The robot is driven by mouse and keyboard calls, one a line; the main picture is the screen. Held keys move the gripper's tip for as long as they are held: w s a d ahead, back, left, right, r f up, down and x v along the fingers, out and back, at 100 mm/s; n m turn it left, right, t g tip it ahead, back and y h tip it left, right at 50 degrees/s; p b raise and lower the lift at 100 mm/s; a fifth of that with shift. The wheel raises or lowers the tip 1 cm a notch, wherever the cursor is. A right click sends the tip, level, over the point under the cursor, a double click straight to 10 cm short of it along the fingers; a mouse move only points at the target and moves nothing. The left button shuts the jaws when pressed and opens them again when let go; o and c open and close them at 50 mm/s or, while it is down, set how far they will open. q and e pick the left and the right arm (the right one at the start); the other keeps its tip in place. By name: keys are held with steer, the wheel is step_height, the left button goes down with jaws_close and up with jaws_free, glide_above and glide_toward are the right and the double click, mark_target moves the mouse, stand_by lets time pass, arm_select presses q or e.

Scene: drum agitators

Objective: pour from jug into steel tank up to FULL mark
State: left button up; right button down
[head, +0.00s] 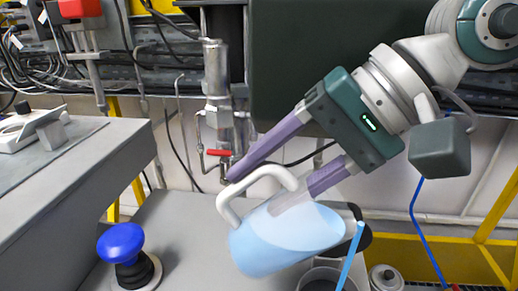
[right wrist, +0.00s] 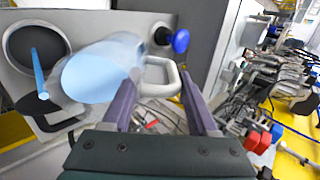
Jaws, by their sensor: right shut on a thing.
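The jug (head: 285,240) is translucent, with light blue liquid and a white handle (head: 258,180). My right gripper (head: 275,180) is shut on this handle and holds the jug strongly tilted, its mouth to the lower right. A thin blue stream (head: 352,257) falls from the lip. The steel tank (head: 318,272) shows only as a grey rim with a dark opening at the bottom edge, partly behind the jug. In the right wrist view, the stream (right wrist: 38,73) ends over the tank's dark round opening (right wrist: 28,55). I see neither a FULL mark nor the liquid level. My left gripper is out of view.
A blue mushroom button (head: 121,242) on a black base stands left of the jug. A grey bench (head: 95,165) fills the left. A dark rounded part (head: 360,238) lies behind the jug's lip. A vertical pipe with a red valve handle (head: 219,152) stands behind.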

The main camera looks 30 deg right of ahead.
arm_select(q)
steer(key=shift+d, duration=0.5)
arm_select(e)
steer(key=shift+r+y, duration=0.3)
stand_by(0.4)
